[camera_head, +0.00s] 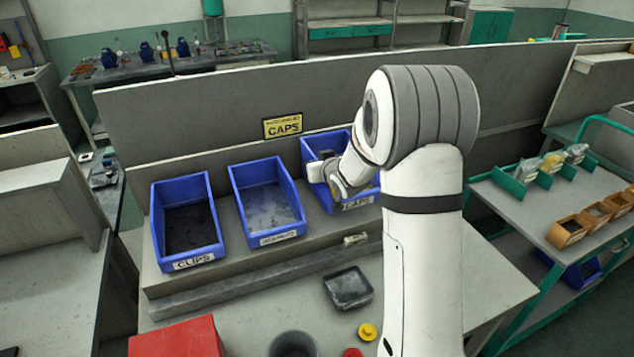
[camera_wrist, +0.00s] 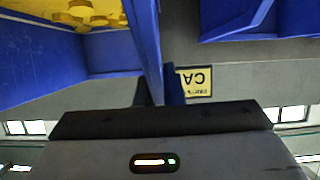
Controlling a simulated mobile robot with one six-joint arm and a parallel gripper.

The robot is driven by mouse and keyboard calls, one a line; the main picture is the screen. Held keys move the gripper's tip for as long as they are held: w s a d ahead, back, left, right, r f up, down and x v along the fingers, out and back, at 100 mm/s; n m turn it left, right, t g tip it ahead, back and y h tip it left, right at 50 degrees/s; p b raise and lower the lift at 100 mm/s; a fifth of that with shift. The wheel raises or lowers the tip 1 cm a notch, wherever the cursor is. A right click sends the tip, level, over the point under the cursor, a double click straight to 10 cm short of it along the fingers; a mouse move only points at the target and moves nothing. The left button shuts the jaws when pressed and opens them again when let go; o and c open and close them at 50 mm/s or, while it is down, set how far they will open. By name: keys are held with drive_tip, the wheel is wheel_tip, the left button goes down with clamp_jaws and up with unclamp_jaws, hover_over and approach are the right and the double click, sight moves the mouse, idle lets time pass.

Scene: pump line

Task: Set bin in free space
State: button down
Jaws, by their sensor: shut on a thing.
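The blue bin (camera_head: 318,147) stands at the right end of a row on the raised shelf, its front label partly covered by my gripper and reading like "CAPS". In the wrist view the bin (camera_wrist: 110,45) holds several yellow caps (camera_wrist: 90,12). My gripper (camera_head: 320,172) is at the bin's left side. In the wrist view my gripper (camera_wrist: 158,92) is shut on the bin's side wall, one dark finger on each side. I cannot tell whether the bin rests on the shelf or is slightly raised. A yellow "CAPS" sign (camera_head: 283,126) is on the panel behind.
A middle blue bin (camera_head: 268,205) and a "CLIPS" bin (camera_head: 187,225) stand to the left on the shelf (camera_head: 300,258). A dark tray (camera_head: 349,288), a grey round container (camera_head: 293,345), a yellow part (camera_head: 367,331) and a red box (camera_head: 178,340) are in front. A cart (camera_head: 515,215) stands right.

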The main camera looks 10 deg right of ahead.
drive_tip(key=f, duration=0.5)
drive_tip(key=shift+a, duration=0.3)
drive_tip(key=shift+s, duration=0.1)
drive_tip(key=shift+f, duration=0.15)
drive_tip(key=c, duration=1.5)
unclamp_jaws()
drive_tip(key=shift+c, duration=0.2)
